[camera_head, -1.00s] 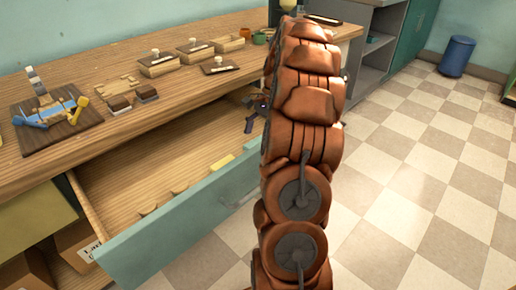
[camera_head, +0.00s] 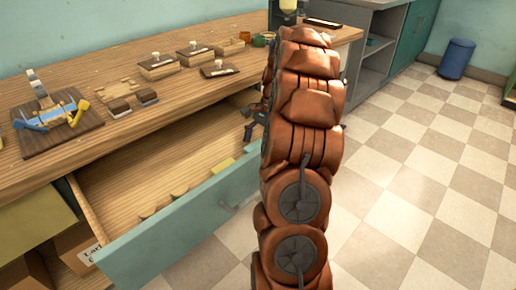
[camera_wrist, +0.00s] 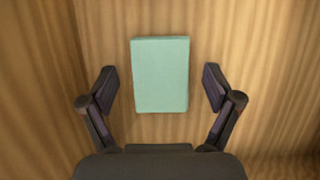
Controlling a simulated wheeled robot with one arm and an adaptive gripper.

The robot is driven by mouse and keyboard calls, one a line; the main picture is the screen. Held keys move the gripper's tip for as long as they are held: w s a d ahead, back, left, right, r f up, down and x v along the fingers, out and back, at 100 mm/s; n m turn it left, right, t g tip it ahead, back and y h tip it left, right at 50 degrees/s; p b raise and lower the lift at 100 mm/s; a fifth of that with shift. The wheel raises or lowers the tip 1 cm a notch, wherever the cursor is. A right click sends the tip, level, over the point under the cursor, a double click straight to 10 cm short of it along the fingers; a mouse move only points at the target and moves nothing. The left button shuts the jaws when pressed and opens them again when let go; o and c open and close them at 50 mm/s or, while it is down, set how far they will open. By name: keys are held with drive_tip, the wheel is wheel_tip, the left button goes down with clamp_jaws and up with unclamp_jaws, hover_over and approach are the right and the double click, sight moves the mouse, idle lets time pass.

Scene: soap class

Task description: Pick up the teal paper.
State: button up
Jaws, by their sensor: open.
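The teal paper (camera_wrist: 160,75) is a light teal rectangular block or stack. It lies on a wooden surface in the wrist view, in the upper middle. My gripper (camera_wrist: 160,88) is open, with one finger on each side of the teal paper and a gap on both sides. The fingers do not touch it. In the head view my gripper (camera_head: 252,118) shows only in part at the right end of the open drawer (camera_head: 185,208), mostly behind my arm. The teal paper does not show in the head view; my arm and the drawer hide that end.
Several yellowish pieces (camera_head: 180,188) stand along the drawer's front. On the wooden counter (camera_head: 190,108) are a dark board (camera_head: 60,140) with tools, brown blocks (camera_head: 147,95) and several small boxes (camera_head: 158,66). Drawer walls close in on the gripper's sides.

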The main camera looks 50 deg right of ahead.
drive_tip(key=shift+c, duration=0.4)
drive_tip(key=c, duration=0.8)
drive_tip(key=shift+o, duration=0.2)
